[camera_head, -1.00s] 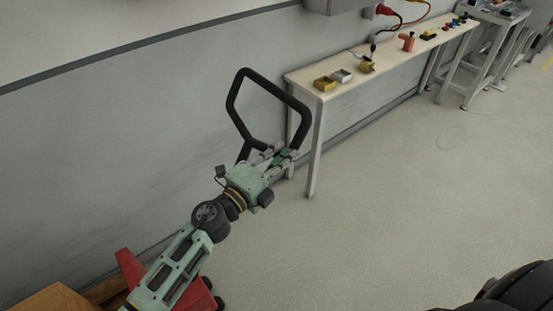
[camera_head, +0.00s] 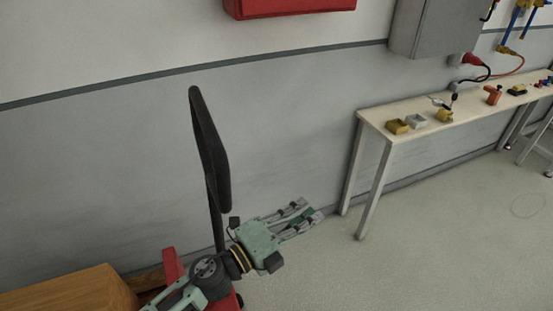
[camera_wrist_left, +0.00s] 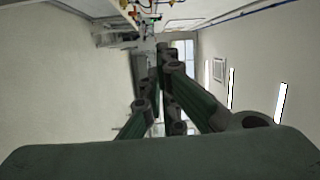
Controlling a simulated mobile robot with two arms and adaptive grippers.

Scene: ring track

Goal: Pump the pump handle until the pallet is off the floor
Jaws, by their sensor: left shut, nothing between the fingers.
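The black loop pump handle (camera_head: 211,150) stands upright in the head view, seen nearly edge-on, above a red pump truck body (camera_head: 171,264) at the bottom left. My left gripper (camera_head: 312,212) is right of the handle's shaft and below its loop. Its fingers point right, away from the handle, and are shut with nothing between them. The left wrist view shows its fingers (camera_wrist_left: 170,75) and no handle. A wooden block or load (camera_head: 70,290) shows at the lower left. The pallet's underside is out of view, so its height cannot be told. My right gripper is not in view.
A narrow bench (camera_head: 440,122) with small yellow, grey and red items stands against the wall at the right. A grey cabinet (camera_head: 425,28) and a red box (camera_head: 290,6) hang on the wall. The floor (camera_head: 420,235) right of my gripper is clear.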

